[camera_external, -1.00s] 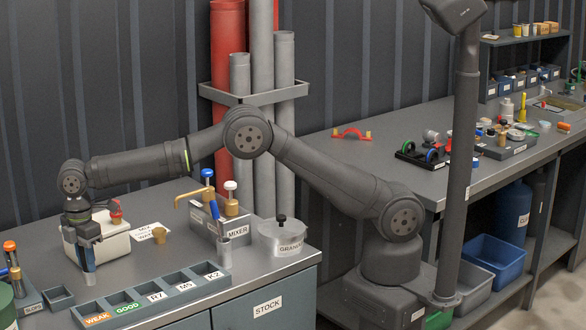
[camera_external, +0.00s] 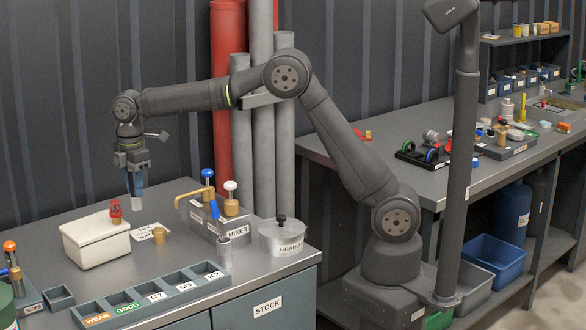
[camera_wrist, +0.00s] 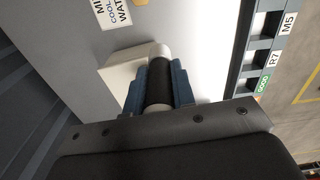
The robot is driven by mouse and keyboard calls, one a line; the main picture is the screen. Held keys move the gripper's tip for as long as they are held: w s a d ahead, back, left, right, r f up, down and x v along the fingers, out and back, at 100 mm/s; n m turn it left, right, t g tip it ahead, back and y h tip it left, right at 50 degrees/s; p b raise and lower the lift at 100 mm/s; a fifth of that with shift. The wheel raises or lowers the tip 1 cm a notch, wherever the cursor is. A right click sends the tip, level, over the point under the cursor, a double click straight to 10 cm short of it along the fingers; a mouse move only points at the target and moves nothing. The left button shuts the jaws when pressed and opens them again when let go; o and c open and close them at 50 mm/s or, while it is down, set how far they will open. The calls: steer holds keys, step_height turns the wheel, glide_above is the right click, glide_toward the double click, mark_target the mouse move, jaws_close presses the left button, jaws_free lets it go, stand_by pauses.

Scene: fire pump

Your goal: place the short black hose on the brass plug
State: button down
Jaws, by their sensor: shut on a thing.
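My gripper (camera_external: 135,192), with blue fingers, is in the air above the white box at the left of the bench. In the wrist view its fingers (camera_wrist: 158,100) are shut on a short black cylinder (camera_wrist: 159,86), which looks like the short black hose; a pale rounded end shows beyond it. In the external view the held piece is mostly hidden by the fingers. A small brass piece (camera_external: 159,236), likely the brass plug, stands by a white label card, to the right of and below my gripper. A bit of yellowish metal shows at the wrist view's top edge.
The white box (camera_external: 95,240) bears a red fitting (camera_external: 116,212). A mixer block (camera_external: 222,222) with a brass spout and blue and white knobs stands right of the brass piece. A lidded pot (camera_external: 283,240) is farther right. A labelled compartment tray (camera_external: 150,296) lies along the front.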

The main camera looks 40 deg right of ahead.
steer(key=w+d+m, duration=0.1)
steer(key=w+d, duration=0.1)
steer(key=d, duration=0.5)
glide_above(159, 229)
steer(key=shift+s+f, duration=0.1)
steer(key=shift+f, duration=4.4)
steer(key=shift+f, duration=0.1)
steer(key=c, duration=1.2)
jaws_free()
steer(key=shift+f, duration=0.1)
step_height(159, 229, up, 12)
steer(key=shift+r, duration=0.2)
